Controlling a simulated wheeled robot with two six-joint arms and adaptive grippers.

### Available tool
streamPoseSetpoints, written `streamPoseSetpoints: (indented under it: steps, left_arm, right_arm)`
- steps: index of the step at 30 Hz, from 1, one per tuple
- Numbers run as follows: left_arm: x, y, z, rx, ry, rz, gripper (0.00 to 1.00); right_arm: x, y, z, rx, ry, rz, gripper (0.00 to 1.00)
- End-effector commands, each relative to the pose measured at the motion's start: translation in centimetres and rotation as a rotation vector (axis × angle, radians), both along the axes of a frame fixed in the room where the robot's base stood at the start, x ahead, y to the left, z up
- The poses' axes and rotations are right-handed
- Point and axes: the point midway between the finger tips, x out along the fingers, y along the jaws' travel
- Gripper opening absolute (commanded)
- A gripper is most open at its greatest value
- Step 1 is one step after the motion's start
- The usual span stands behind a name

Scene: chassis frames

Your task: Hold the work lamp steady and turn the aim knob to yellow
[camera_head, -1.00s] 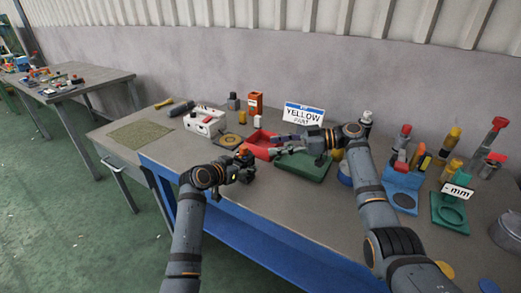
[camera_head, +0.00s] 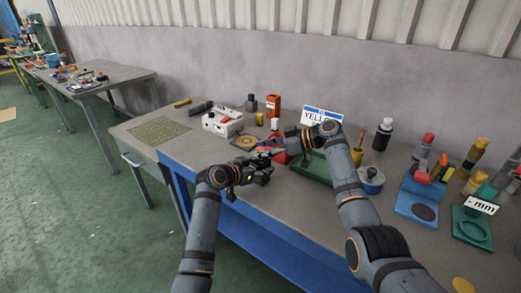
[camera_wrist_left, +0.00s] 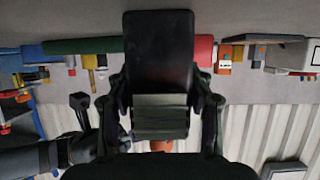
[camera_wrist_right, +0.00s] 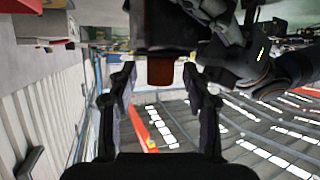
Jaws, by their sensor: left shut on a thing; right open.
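My left gripper (camera_head: 256,172) is shut on the work lamp, held above the front edge of the bench. In the left wrist view the lamp (camera_wrist_left: 160,50) is a black panel with a ribbed grey-green block between the fingers. A brown-orange knob (camera_wrist_right: 161,72) shows in the right wrist view below the dark lamp body, between the tips of my open right gripper (camera_wrist_right: 160,85). I cannot tell whether the fingers touch it. In the head view my right gripper (camera_head: 274,148) is close beside the lamp and hides the knob. The knob's pointer and colour marks are not visible.
The "TO YELLOW" sign (camera_head: 322,114) stands behind my right arm, which covers part of it. Blue and green stands with tools fill the right side.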

Motion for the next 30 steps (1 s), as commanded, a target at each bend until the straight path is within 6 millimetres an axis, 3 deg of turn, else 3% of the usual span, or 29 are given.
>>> streamPoseSetpoints:
  steps: [9,21,30]
  left_arm:
    - [0.0,-0.01,-0.01,0.0,0.0,0.0,0.08]
    - [-0.01,-0.02,-0.02,-0.001,0.001,-0.001,0.08]
    - [-0.02,-0.03,-0.01,0.0,0.0,-0.001,0.08]
  right_arm:
    - [0.11,0.47,-0.19,0.0,0.0,0.0,0.5]
    - [0.11,0.43,-0.17,0.0,0.0,-0.001,0.0]
    - [0.37,0.4,-0.16,-0.004,0.001,0.057,0.0]
